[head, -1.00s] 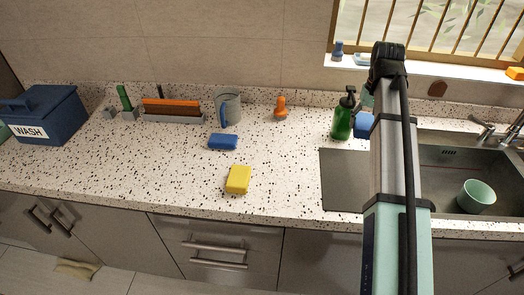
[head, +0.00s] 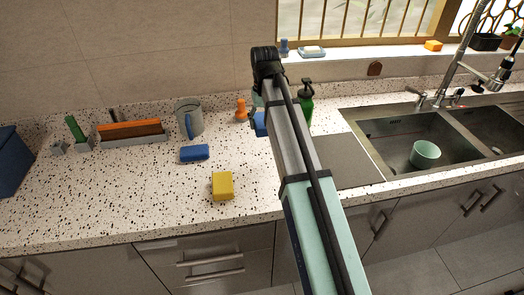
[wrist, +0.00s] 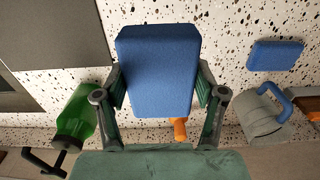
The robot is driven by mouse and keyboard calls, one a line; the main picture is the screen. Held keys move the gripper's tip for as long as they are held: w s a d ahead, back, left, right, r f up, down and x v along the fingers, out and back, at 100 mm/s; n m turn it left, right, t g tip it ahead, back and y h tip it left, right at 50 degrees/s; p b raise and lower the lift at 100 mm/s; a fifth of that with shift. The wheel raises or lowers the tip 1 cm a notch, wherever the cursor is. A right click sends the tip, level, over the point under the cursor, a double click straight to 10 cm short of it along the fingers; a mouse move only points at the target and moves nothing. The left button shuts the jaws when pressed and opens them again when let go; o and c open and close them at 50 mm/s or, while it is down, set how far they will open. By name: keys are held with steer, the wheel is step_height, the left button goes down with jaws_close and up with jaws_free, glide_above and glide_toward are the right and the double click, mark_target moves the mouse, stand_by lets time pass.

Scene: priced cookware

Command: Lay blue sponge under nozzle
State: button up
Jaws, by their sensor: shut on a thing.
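My gripper (wrist: 161,84) is shut on a blue sponge (wrist: 158,50), with a finger on each side of it. In the head view the held sponge (head: 261,124) shows beside my arm, above the counter and left of the green pump bottle; my arm hides most of the gripper. The green bottle (head: 306,103) has a black pump nozzle (head: 306,84) and stands behind my arm. Over the sink, a tall metal faucet ends in a spray nozzle (head: 497,80). A second blue sponge (head: 195,153) lies on the counter, also in the wrist view (wrist: 275,55).
A yellow sponge (head: 222,186) lies near the front of the counter (head: 120,200). A grey mug (head: 189,117), an orange item (head: 241,110) and a brush holder (head: 133,137) stand at the back. The sink (head: 385,135) holds a green cup (head: 425,154).

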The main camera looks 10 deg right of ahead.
mark_target(263, 159)
step_height(263, 159, down, 14)
steer(key=p, duration=0.3)
steer(key=shift+a+f, duration=0.1)
steer(key=shift+f, duration=0.1)
steer(key=shift+f, duration=0.15)
steer(key=o, duration=0.9)
steer(key=shift+o, duration=0.2)
step_height(263, 159, up, 12)
steer(key=b, duration=0.2)
steer(key=shift+f+b, duration=0.2)
steer(key=shift+b, duration=0.1)
steer(key=shift+o, duration=0.5)
steer(key=shift+r, duration=0.35)
